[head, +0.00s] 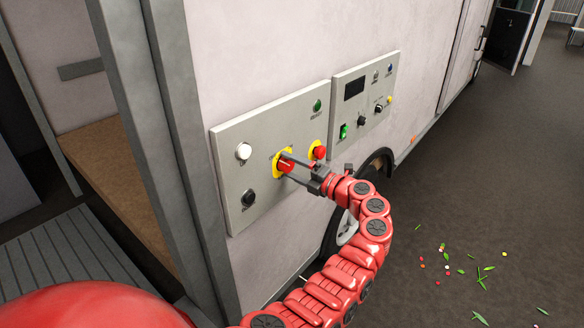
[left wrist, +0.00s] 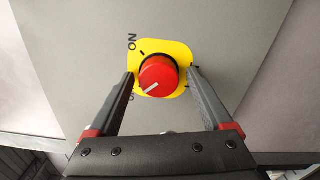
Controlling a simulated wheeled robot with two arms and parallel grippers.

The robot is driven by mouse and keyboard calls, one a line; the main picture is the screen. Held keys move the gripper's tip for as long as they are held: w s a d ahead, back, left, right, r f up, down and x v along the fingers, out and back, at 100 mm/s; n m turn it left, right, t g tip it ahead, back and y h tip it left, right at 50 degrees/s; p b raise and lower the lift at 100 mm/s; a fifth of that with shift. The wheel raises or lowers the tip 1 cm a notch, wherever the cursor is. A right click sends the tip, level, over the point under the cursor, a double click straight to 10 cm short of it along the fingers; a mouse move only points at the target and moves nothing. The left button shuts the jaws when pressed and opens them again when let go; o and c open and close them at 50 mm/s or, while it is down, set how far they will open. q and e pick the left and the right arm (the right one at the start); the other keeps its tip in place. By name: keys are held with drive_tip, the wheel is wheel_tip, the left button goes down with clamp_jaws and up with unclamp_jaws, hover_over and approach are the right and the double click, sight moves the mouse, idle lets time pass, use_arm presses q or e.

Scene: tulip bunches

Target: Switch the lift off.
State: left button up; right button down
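A red rotary switch (head: 286,166) sits on a yellow plate on the grey left-hand panel (head: 262,120). In the left wrist view the red knob (left wrist: 159,75) has a white line pointing to the lower left. The yellow plate (left wrist: 183,52) carries "ON" at its upper left, upside down in this view; a second label at the lower left is mostly hidden by a finger. My left gripper (head: 287,162) is at the switch. In the left wrist view its fingers (left wrist: 160,76) are open on either side of the knob, with yellow showing between. My right gripper is not in view.
The left panel also has a white button (head: 243,151), a black knob (head: 249,198), a green button (head: 317,105) and a red button (head: 319,152) on yellow. A second panel (head: 372,75) with a display is to the right. Petals and leaves (head: 482,279) lie on the floor.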

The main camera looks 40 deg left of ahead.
use_arm(q)
drive_tip(key=shift+d, duration=0.1)
drive_tip(key=s+d+b, duration=0.1)
drive_tip(key=d+b, duration=0.4)
drive_tip(key=d, duration=1.2)
drive_tip(key=shift+s, duration=0.15)
